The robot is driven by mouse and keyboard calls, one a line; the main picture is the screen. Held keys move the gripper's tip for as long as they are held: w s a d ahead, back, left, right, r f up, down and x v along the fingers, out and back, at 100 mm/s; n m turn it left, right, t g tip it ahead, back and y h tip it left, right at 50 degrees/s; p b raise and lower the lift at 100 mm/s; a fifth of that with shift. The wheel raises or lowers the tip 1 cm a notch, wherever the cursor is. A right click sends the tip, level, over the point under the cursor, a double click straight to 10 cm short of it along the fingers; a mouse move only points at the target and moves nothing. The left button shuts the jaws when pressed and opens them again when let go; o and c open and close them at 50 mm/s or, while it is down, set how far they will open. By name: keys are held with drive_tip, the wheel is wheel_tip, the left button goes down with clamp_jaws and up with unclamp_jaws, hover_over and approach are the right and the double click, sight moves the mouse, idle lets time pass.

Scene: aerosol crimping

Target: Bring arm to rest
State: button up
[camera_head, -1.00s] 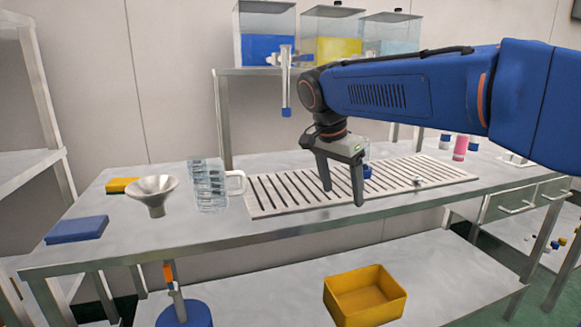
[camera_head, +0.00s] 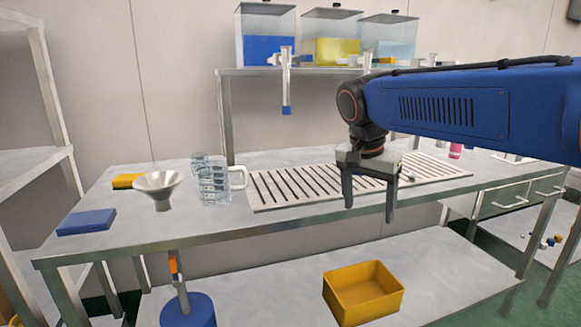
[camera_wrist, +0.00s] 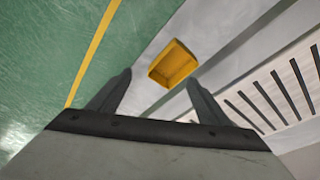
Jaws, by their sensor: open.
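My gripper (camera_head: 369,203) is open and empty, with its two fingers pointing down over the front part of the steel table (camera_head: 240,226). My blue arm reaches in from the right of the head view. In the wrist view my gripper (camera_wrist: 160,92) shows both fingers spread wide with nothing between them. A yellow bin (camera_wrist: 173,64) on the lower shelf lies beyond the fingertips there. The slotted drain grate (camera_head: 320,187) is behind my gripper and partly hidden by it.
A glass jug (camera_head: 215,180), a metal funnel (camera_head: 160,186), a blue pad (camera_head: 86,222) and a yellow sponge (camera_head: 127,181) are on the table's left. The yellow bin (camera_head: 362,290) is on the lower shelf (camera_head: 260,285). Liquid tanks (camera_head: 331,40) stand on the rack behind.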

drive_tip(key=s+d+f+n+t+y, duration=0.1)
drive_tip(key=s+d+f+n, duration=0.3)
drive_tip(key=s+f, duration=0.4)
drive_tip(key=s+d+f+n+t, duration=0.1)
drive_tip(key=s+d+f+n, duration=0.3)
drive_tip(key=s, duration=1)
drive_tip(key=d+f, duration=0.3)
drive_tip(key=f, duration=0.1)
drive_tip(key=shift+s+f+y, duration=0.15)
drive_tip(key=shift+f+y, duration=0.1)
drive_tip(key=shift+y, duration=0.15)
